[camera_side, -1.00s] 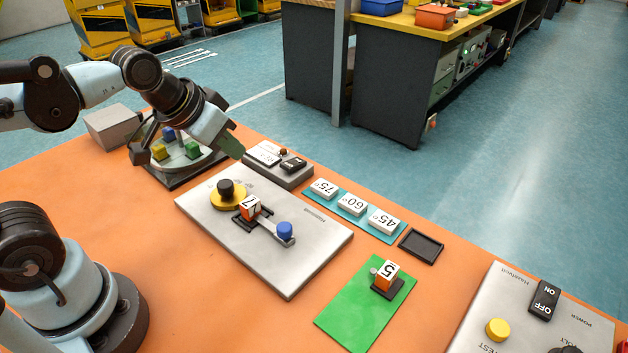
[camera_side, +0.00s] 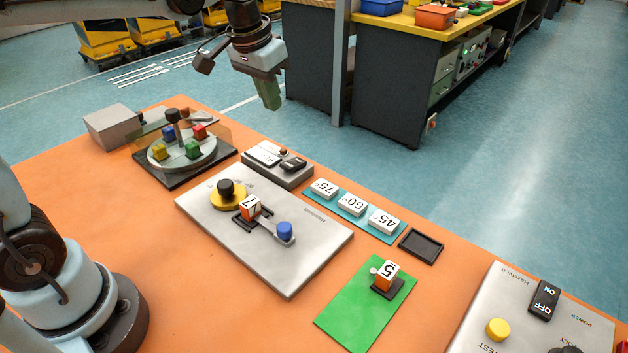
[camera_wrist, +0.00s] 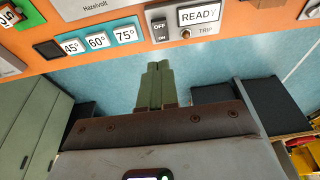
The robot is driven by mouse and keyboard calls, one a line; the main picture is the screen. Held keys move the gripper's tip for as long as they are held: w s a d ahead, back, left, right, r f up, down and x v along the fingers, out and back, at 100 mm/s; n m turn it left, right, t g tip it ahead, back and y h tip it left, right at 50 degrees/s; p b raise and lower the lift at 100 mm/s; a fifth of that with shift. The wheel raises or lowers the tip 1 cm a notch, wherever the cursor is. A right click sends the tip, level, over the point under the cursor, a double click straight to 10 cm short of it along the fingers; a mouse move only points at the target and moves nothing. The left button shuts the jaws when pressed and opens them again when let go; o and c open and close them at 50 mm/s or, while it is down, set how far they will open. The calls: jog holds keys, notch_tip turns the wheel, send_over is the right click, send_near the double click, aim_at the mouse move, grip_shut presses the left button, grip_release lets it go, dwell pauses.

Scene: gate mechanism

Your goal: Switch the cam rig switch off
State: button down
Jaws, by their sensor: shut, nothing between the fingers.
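The small grey switch box (camera_side: 278,174) stands behind the silver cam plate (camera_side: 300,255) in the side view. Its black rocker switch (camera_side: 293,163) also shows in the wrist view (camera_wrist: 160,30), marked OFF and ON. I cannot tell which side of the rocker is pressed. Beside it a white display (camera_wrist: 198,16) reads READY, with a TRIP lamp (camera_wrist: 186,34) below it. The plate bears a yellow cam with a black knob (camera_side: 226,188), an orange block marked 7 (camera_side: 250,207) and a blue knob (camera_side: 284,230). My gripper (camera_side: 272,104) is shut and empty, raised above and behind the box; its fingers also show in the wrist view (camera_wrist: 158,66).
A round turntable (camera_side: 182,157) with coloured cubes stands left of the box. White angle tiles (camera_side: 352,205), a black tray (camera_side: 421,244) and a green board (camera_side: 345,325) lie to the right. A dark workbench (camera_side: 390,90) stands beyond the orange table.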

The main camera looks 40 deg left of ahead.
jog(key=w, duration=0.2)
send_over(289, 163)
jog(key=shift+g, duration=0.4)
jog(key=f, duration=1.3)
jog(key=shift+s, duration=0.25)
jog(key=shift+s+f, duration=0.15)
jog(key=shift+f, duration=0.4)
jog(key=shift+f, duration=0.1)
